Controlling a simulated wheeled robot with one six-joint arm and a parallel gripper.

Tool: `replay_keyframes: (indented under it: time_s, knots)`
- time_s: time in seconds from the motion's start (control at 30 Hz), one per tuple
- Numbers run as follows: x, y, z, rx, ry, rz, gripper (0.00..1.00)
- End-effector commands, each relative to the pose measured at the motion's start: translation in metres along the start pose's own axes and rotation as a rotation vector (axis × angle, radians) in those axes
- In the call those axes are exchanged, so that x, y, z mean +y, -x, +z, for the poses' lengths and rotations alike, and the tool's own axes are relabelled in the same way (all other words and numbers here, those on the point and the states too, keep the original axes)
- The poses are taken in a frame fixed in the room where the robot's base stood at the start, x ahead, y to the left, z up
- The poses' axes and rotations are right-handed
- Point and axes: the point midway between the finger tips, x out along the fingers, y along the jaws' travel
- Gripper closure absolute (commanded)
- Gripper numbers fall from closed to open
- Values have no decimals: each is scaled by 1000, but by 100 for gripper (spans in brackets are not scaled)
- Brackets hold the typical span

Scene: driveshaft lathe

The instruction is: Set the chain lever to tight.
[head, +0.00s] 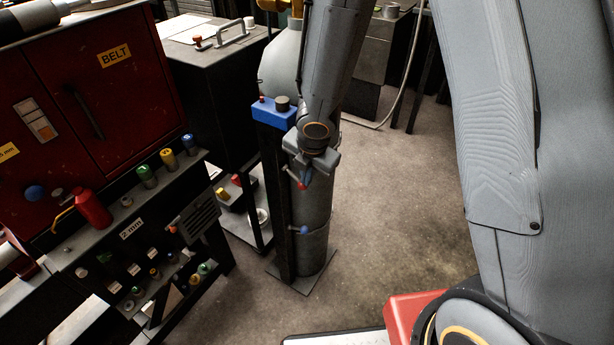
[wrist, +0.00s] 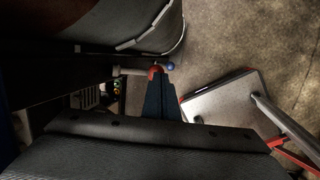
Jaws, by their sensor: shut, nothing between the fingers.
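The grey gas cylinder (head: 314,215) stands upright against a dark post (head: 276,200); it also shows in the wrist view (wrist: 110,20). Two short levers stick out from the post side: an upper one with a red tip (head: 301,186) and a lower one with a blue tip (head: 304,230). A band around the cylinder lies near the blue-tipped lever. Which is the chain lever I cannot tell for certain. My gripper (head: 307,176) is shut and empty, pointing down at the red tip. In the wrist view the fingertips meet at the red knob (wrist: 155,70); the blue knob (wrist: 170,66) is just beyond.
A blue box (head: 270,113) with knobs tops the post. A dark cabinet (head: 215,75) stands behind the post. Open floor (head: 400,200) lies right of the cylinder.

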Motion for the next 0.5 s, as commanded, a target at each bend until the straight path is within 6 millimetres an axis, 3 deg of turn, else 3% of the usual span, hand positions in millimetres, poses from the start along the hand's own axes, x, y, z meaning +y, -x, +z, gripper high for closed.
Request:
replay_keyframes:
  time_s: [0.5]
  knots:
    - [1,16,2,0,0,1,100]
